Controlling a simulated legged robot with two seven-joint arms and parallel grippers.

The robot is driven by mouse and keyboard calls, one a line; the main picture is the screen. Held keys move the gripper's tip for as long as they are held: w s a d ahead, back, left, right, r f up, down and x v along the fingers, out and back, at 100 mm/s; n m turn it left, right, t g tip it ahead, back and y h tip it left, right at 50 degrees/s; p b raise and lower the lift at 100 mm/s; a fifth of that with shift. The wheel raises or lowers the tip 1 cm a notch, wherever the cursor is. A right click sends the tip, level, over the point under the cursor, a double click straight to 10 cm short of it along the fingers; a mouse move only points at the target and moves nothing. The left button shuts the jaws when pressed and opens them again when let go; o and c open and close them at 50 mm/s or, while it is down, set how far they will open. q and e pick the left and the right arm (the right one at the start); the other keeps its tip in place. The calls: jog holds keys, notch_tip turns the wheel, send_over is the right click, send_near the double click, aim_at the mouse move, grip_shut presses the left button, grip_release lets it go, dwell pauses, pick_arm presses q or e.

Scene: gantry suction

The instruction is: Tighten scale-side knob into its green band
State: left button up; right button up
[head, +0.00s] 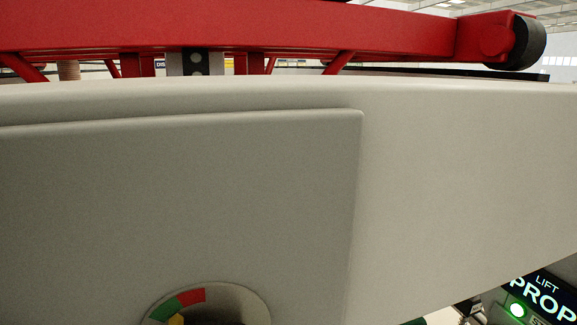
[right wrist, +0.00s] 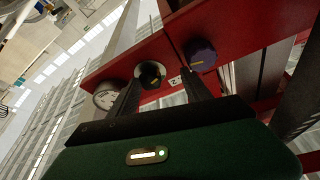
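In the right wrist view, a black knob (right wrist: 151,75) with a yellow pointer sits on a pale round plate on the red beam (right wrist: 215,25). A round white scale dial (right wrist: 107,95) is left of it. A dark blue-purple knob (right wrist: 201,55) with a yellow mark is to the right. My right gripper (right wrist: 160,78) is open, its two dark fingers spread and pointing at the beam. The black knob shows between the fingertips; I cannot tell whether they touch it. No green band can be made out around it. My left gripper is not in view.
In the head view a large pale panel (head: 450,170) fills most of the picture. A round dial (head: 245,297) with red, green and yellow bands is cut off at the bottom. A red frame (head: 250,27) crosses the top. A lit sign (head: 540,298) is at lower right.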

jog(key=w+d, duration=0.1)
jog(key=w+d+r, duration=0.1)
jog(key=d, duration=0.1)
jog(key=shift+w, duration=0.1)
jog(key=shift+w+a+f, duration=0.1)
jog(key=shift+a, duration=0.1)
jog(key=shift+c, duration=1.2)
jog(key=shift+a, duration=0.75)
jog(key=c, duration=0.5)
jog(key=shift+c, duration=1.1)
jog(key=shift+d+f, duration=0.2)
jog(key=shift+d, duration=0.15)
grip_shut()
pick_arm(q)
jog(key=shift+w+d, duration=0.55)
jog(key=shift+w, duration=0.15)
pick_arm(e)
jog(key=shift+a, duration=0.25)
